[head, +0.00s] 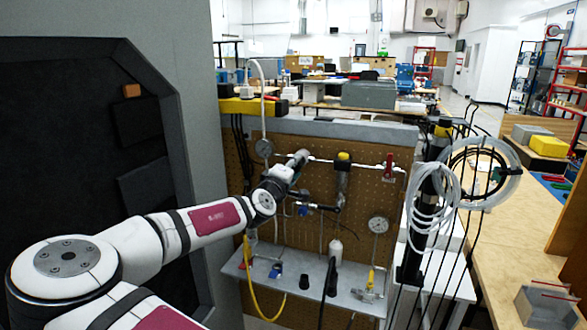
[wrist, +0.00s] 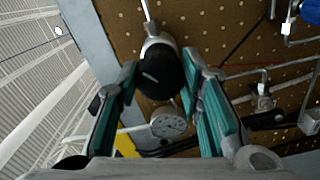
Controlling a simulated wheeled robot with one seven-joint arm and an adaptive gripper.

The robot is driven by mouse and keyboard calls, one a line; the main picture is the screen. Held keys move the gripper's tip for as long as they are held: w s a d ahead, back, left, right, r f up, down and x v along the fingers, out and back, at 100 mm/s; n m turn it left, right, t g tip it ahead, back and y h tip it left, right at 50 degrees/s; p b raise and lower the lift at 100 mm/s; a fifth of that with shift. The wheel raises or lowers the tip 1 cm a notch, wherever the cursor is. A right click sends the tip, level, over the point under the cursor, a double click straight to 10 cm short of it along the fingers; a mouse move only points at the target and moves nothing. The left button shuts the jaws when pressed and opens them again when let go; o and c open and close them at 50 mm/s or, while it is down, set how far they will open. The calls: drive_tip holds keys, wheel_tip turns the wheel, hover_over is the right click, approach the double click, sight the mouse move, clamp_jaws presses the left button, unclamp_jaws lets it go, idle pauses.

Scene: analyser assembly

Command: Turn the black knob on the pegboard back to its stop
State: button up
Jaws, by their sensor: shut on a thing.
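The black knob (wrist: 162,76) shows in the wrist view between the two teal-padded fingers, with a short pale mark on its face and a grey metal body behind it. My gripper (wrist: 160,66) is shut on the knob, one finger on each side. In the head view my gripper (head: 284,173) reaches the pegboard (head: 326,144) at its upper left part. The knob cannot be made out clearly there, as my gripper covers that spot. The pegboard also shows behind the knob in the wrist view (wrist: 235,22).
A round gauge (wrist: 168,122) sits close to the fingers. In the head view, a red-handled valve (head: 389,167), another gauge (head: 378,224) and a yellow-topped fitting (head: 343,170) are to the right. A grey shelf (head: 310,261) juts out below. Coiled hoses (head: 432,203) hang at the right.

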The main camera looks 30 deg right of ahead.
drive_tip(key=n+p, duration=0.1)
drive_tip(key=n, duration=0.4)
drive_tip(key=shift+n, duration=0.3)
drive_tip(key=shift+n+p, duration=0.8)
drive_tip(key=shift+n, duration=1.4)
drive_tip(key=shift+a, duration=0.1)
drive_tip(key=o, duration=1.2)
drive_tip(key=shift+c, duration=0.2)
drive_tip(key=v, duration=1.2)
